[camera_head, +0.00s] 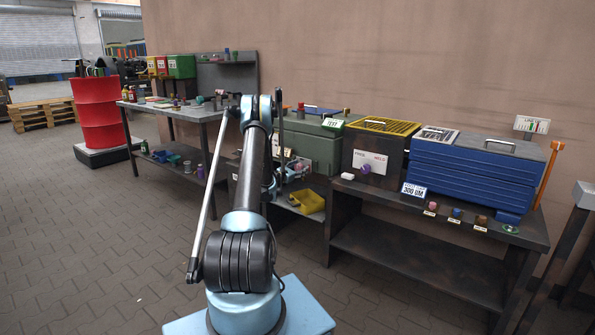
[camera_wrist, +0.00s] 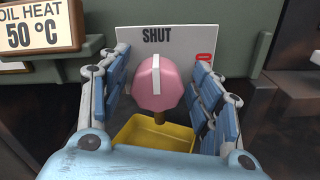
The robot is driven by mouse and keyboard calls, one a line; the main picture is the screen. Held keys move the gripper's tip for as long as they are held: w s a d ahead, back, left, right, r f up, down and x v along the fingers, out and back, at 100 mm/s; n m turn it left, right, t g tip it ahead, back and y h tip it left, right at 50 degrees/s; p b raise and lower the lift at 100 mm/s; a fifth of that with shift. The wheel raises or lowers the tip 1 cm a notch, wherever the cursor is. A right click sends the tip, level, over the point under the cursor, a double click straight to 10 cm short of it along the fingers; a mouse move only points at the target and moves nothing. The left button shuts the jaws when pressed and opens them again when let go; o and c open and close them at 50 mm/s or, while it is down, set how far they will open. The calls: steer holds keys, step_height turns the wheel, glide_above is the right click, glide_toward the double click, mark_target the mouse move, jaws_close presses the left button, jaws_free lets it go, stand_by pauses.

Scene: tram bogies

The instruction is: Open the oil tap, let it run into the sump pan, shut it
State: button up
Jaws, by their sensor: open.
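The pink oil tap knob (camera_wrist: 150,95) is in the middle of the wrist view, on a grey plate (camera_wrist: 190,40) fixed to the green housing. Its white stripe stands upright, pointing at the word SHUT. My gripper (camera_wrist: 160,82) is open, with one finger on each side of the knob and visible gaps between. A short brown stem shows under the knob. The yellow sump pan (camera_wrist: 135,130) is below it, partly hidden by my gripper; it also shows in the head view (camera_head: 308,202) on the lower shelf. No oil is seen running.
A sign reading OIL HEAT 50 °C (camera_wrist: 38,27) is at the upper left of the wrist view. In the head view, a blue drawer chest (camera_head: 465,180) stands on the right bench, and a red drum (camera_head: 100,115) stands far left.

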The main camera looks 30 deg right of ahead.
steer(key=shift+w, duration=0.1)
steer(key=c, duration=1.1)
steer(key=shift+a, duration=0.1)
steer(key=m, duration=0.4)
steer(key=shift+m, duration=0.4)
steer(key=m, duration=0.4)
steer(key=shift+m, duration=0.3)
steer(key=m, duration=0.4)
steer(key=shift+f+m, duration=0.1)
steer(key=shift+m, duration=2.1)
